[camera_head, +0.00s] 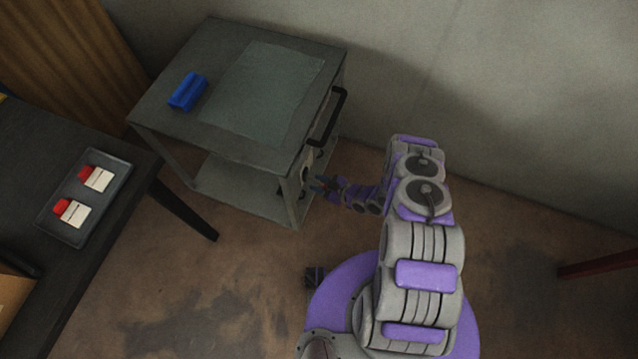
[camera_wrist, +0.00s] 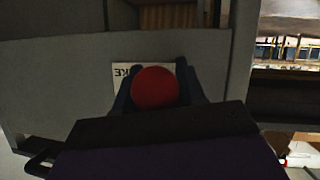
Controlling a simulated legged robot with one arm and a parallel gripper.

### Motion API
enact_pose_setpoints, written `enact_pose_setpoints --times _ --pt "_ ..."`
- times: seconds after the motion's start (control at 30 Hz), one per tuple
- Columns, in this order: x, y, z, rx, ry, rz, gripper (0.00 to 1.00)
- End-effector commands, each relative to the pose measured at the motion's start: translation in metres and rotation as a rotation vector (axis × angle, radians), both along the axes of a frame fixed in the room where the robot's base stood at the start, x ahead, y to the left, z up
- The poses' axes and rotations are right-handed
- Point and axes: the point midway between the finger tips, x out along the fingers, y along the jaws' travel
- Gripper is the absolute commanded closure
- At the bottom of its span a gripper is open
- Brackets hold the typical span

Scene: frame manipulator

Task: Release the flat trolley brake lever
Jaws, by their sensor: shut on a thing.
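The flat trolley (camera_head: 165,108) is a grey two-level cart against the wall, with a black handle (camera_head: 333,116) on its right end. My gripper (camera_head: 321,184) is at that end, low beside the corner post. In the wrist view my gripper (camera_wrist: 156,84) is shut on the red round knob (camera_wrist: 155,88) of the brake lever, with a dark finger on either side. A white label (camera_wrist: 121,71) with partly covered, upside-down lettering is behind the knob. The lever's shaft is hidden, and the knob cannot be made out in the head view.
A blue object (camera_head: 188,91) and a grey-green mat (camera_head: 262,92) lie on the trolley top. A dark table (camera_head: 28,147) at the left holds a tray (camera_head: 85,200) with two red-and-white items. Brown floor is clear between table and trolley. A dark red bar (camera_head: 600,264) is at the right.

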Motion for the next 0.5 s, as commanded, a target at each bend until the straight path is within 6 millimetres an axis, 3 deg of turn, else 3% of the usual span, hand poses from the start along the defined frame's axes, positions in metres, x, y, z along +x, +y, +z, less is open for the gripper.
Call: enact_pose_setpoints --times 0.5 --pt "-0.0008 -0.0053 0.0061 -0.111 0.038 -0.001 1.0"
